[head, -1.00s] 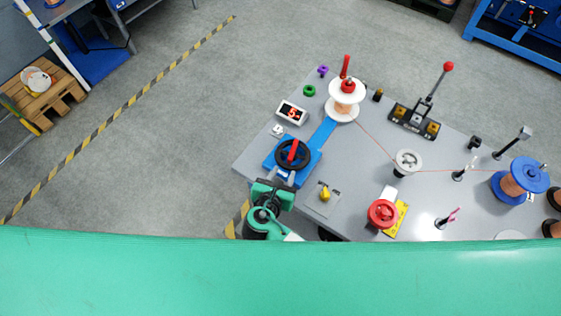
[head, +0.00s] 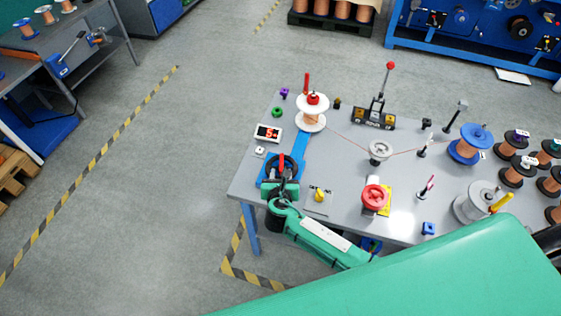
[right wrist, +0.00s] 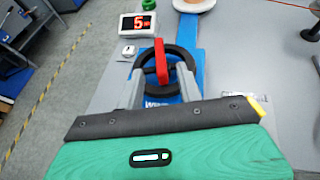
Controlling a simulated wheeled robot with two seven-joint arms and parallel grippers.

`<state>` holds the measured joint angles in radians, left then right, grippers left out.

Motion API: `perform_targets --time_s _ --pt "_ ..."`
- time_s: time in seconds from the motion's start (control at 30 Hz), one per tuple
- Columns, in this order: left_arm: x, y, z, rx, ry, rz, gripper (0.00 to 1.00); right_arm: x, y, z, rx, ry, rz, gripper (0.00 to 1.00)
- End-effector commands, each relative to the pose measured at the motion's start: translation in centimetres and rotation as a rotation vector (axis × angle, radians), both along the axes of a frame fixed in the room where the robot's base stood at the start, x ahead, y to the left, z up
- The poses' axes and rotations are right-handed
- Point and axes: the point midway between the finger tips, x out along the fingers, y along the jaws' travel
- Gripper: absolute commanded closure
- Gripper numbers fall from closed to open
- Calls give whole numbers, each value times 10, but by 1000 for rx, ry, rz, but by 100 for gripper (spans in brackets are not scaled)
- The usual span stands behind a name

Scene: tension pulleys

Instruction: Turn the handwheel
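The handwheel (head: 289,166) is a black ring with a red bar across it, on a blue base at the left end of the grey table. It also shows in the right wrist view (right wrist: 181,54), its red bar (right wrist: 161,62) pointing away from me. My right gripper (head: 280,179) is at the wheel's near side and hides part of it. In the right wrist view its two grey fingers (right wrist: 160,80) stand apart, one on each side of the wheel's near part. I cannot tell whether they touch the rim. My left gripper is not in view.
A display reading 5 (head: 268,133) stands behind the wheel. A white spool (head: 311,121) has a wire running right over a grey pulley (head: 380,150) to a blue spool (head: 468,147). Floor left is clear.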

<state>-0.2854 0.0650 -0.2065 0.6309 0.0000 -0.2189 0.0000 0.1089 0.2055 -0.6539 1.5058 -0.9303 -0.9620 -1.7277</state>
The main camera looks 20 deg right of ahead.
Motion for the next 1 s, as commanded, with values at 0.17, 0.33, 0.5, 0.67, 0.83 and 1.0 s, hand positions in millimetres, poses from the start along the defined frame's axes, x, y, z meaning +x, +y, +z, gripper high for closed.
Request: perform_targets --time_s 0.17,0.33,0.5,0.67,0.83,1.0 --pt "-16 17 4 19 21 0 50 28 -10 -10 -2 0 -2 64" --pt "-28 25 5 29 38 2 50 50 -17 -21 -2 0 -1 64" --pt "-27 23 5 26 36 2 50 65 -22 -28 0 0 -1 64" --pt "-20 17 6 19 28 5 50 71 -24 -31 0 0 -1 64" --pt "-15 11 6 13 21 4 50 72 -25 -32 0 0 0 64" --pt "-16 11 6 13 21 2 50 72 -25 -32 0 0 0 72"
